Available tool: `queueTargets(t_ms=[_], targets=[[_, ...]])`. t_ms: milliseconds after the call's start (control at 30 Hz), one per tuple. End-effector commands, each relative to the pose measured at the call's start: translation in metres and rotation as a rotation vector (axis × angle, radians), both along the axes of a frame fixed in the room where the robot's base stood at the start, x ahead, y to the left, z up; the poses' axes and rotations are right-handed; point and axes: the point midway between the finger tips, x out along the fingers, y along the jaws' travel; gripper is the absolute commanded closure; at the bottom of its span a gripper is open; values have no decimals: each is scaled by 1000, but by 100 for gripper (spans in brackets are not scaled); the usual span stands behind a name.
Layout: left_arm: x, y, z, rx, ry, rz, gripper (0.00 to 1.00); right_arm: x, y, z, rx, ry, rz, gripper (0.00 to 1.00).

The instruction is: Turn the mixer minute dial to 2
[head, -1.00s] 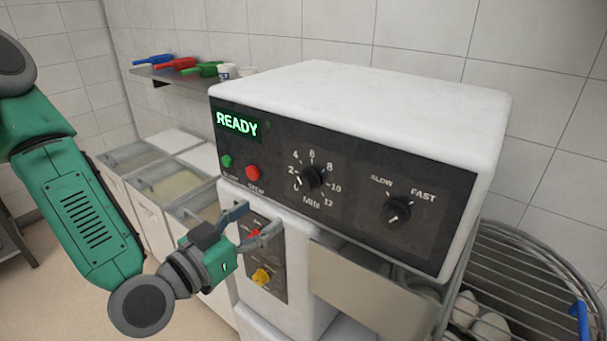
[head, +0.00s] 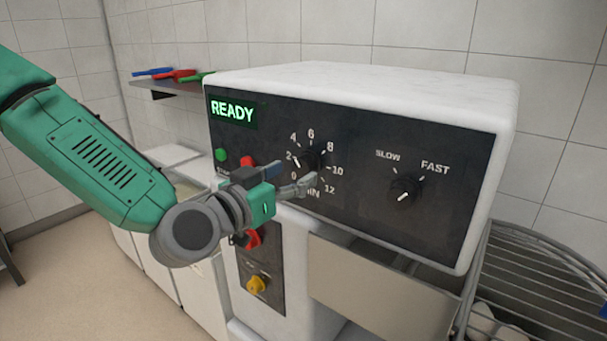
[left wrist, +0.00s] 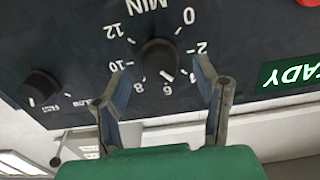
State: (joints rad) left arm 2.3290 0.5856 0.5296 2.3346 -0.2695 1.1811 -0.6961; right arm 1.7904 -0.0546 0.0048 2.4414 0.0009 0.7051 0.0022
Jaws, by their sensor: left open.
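The minute dial (head: 314,158) is a black round knob on the mixer's dark front panel, ringed by white numbers from 0 to 12. In the head view my left gripper (head: 291,177) partly covers its lower left side. My left gripper is open and empty, in front of the panel. In the left wrist view the dial (left wrist: 158,55) shows upside down between the two fingertips (left wrist: 159,68), with a gap on each side. I see no contact.
The speed knob (head: 405,189) with SLOW and FAST is to the right. A yellow knob (head: 257,284) is below.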

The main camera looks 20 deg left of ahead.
Motion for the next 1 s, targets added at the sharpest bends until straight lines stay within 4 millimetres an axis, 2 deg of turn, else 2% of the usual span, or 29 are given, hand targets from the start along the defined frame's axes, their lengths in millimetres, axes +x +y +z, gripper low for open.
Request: queueTargets(t_ms=[100,233,600,633,733,767,1000], targets=[[18,-6,0,-1,0,0,44,0,0,2,0,0,0,60],[30,-10,0,-1,0,0,44,0,0,2,0,0,0,60],[36,-13,0,-2,0,0,44,0,0,2,0,1,0,60],[36,-13,0,-2,1,0,48,0,0,2,0,1,0,60],[36,-12,0,-2,0,0,83,0,0,2,0,1,0,60],[36,-12,0,-2,1,0,86,0,0,2,0,1,0,60],[36,-12,0,-11,3,1,86,0,0,1,0,1,0,60]])
